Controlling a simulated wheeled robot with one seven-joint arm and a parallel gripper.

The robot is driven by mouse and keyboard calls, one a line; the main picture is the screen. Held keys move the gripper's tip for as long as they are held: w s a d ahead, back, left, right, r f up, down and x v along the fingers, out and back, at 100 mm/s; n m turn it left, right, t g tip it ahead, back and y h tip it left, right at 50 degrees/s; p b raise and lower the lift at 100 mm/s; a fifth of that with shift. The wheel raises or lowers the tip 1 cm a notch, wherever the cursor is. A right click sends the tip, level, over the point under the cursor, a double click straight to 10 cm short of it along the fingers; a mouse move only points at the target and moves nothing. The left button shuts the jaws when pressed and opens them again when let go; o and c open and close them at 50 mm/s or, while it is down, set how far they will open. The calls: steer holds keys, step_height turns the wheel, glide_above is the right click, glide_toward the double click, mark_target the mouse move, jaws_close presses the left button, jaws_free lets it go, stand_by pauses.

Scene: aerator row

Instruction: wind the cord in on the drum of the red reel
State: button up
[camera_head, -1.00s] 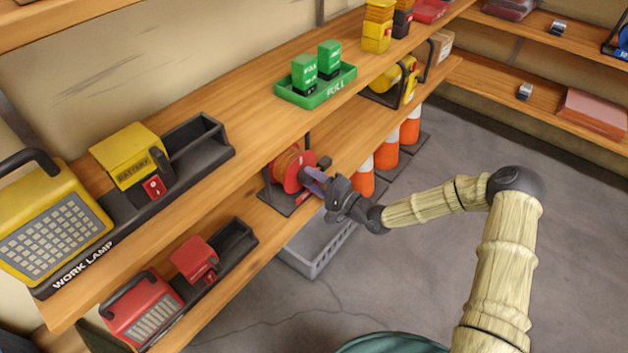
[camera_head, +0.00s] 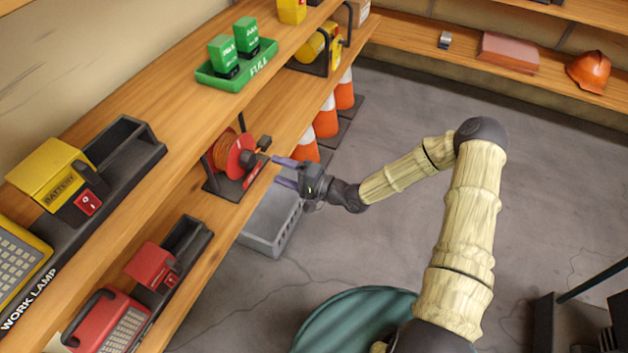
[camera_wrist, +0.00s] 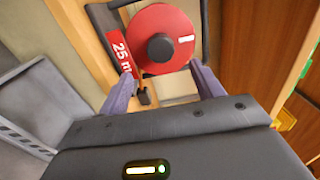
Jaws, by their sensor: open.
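The red reel (camera_head: 236,156) sits in a dark stand on the lower shelf, left of my gripper in the head view. Its round red face (camera_wrist: 162,40) fills the upper middle of the wrist view, with a dark hub, a white mark and a "25 m" label (camera_wrist: 122,55). Orange cord (camera_head: 221,151) shows on the drum. A dark crank knob (camera_head: 264,142) sticks out from the reel toward my gripper. My gripper (camera_head: 276,172) is open and empty, its two purple fingers pointing at the reel, apart from it.
A grey crate (camera_head: 270,222) stands on the floor below my gripper. Orange and white cones (camera_head: 326,120) stand beyond the reel. A green tray (camera_head: 236,78) and a yellow battery (camera_head: 56,175) are on the upper shelf.

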steer(key=v, duration=0.9)
steer(key=shift+d+p, duration=0.2)
steer(key=shift+p, duration=0.15)
steer(key=shift+s, duration=0.1)
